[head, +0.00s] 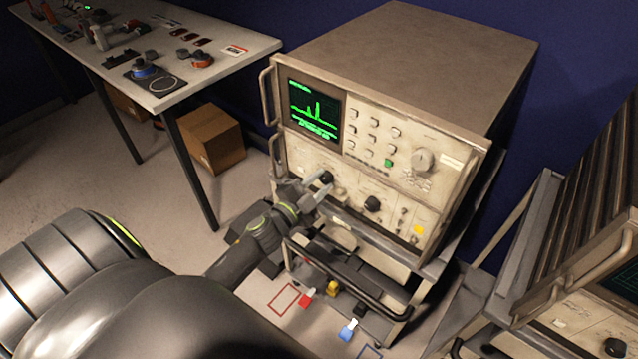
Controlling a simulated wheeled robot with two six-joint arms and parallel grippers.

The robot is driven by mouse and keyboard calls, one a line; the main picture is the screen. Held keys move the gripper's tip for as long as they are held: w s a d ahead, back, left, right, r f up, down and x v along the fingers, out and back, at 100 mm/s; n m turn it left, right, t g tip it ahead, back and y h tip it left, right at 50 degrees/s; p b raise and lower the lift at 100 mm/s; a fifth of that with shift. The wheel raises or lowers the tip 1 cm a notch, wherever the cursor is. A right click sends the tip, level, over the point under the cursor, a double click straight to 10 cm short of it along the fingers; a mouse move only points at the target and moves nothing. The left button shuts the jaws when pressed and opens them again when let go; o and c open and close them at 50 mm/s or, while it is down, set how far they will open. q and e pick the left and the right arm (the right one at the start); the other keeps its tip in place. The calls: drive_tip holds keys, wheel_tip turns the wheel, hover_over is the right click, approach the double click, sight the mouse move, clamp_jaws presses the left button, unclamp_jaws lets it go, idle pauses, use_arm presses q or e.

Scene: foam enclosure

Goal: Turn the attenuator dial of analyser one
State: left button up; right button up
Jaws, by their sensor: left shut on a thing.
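A beige analyser (415,62) with a green trace on its screen (314,110) stands on a low grey stand, its front panel facing me. On the lower left of that panel is a dark round dial (327,176); its label is too small to read. My left gripper (321,187) reaches in from the lower left and is shut on this dial. The fingers hide part of it. A second dark knob (372,204) sits to the right of it, and a larger pale knob (424,160) is higher up. My right gripper does not show.
A white table (225,52) with small parts stands at the upper left, a cardboard box (212,138) beneath it. A bar handle and small coloured items, one blue (348,331), lie below the panel. Another instrument (590,305) stands at the right.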

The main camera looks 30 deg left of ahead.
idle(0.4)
use_arm(q)
drive_tip(key=o, duration=1)
drive_tip(key=shift+c, duration=0.2)
drive_tip(key=s+a+b, duration=0.1)
drive_tip(key=s+b, duration=1.3)
drive_tip(key=s, duration=0.3)
drive_tip(key=shift+s+a, duration=0.15)
drive_tip(key=shift+a, duration=0.05)
